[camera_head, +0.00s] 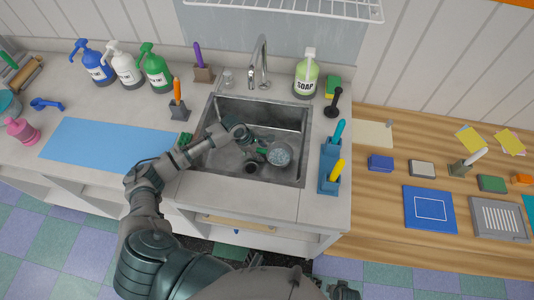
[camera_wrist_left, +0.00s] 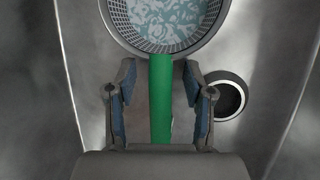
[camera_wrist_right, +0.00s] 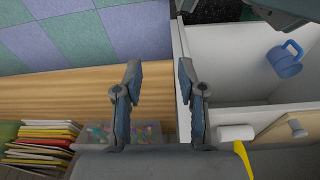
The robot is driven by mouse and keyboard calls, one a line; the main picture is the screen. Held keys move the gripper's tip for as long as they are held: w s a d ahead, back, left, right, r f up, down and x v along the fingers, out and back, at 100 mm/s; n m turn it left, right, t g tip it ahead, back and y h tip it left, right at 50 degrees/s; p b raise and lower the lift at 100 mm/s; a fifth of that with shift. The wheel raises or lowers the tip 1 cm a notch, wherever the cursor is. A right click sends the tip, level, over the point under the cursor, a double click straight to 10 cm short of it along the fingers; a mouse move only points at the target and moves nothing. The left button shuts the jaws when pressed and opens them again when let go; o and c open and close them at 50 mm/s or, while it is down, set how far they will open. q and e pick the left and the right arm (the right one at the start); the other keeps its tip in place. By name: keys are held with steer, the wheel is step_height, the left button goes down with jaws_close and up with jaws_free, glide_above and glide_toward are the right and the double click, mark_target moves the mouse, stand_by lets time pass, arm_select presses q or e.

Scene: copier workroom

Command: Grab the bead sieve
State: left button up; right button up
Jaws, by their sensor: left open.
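The bead sieve, a round mesh bowl with pale bluish-white contents and a green handle, is in the sink in the head view (camera_head: 280,155). Its bowl is at the top of the left wrist view (camera_wrist_left: 172,22), with the green handle (camera_wrist_left: 161,110) running down between the fingers. My left gripper (camera_wrist_left: 160,78) is open, one finger on each side of the handle, with gaps visible on both sides. It reaches into the sink in the head view (camera_head: 257,147). My right gripper (camera_wrist_right: 159,75) is open and empty, away from the sieve.
The steel sink (camera_head: 215,163) has raised walls and a faucet (camera_head: 260,62) behind; its drain (camera_wrist_left: 229,96) is beside the handle. A blue holder (camera_head: 328,168) stands at the right rim.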

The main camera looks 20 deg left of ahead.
arm_select(q)
steer(key=shift+a, duration=0.1)
jaws_close()
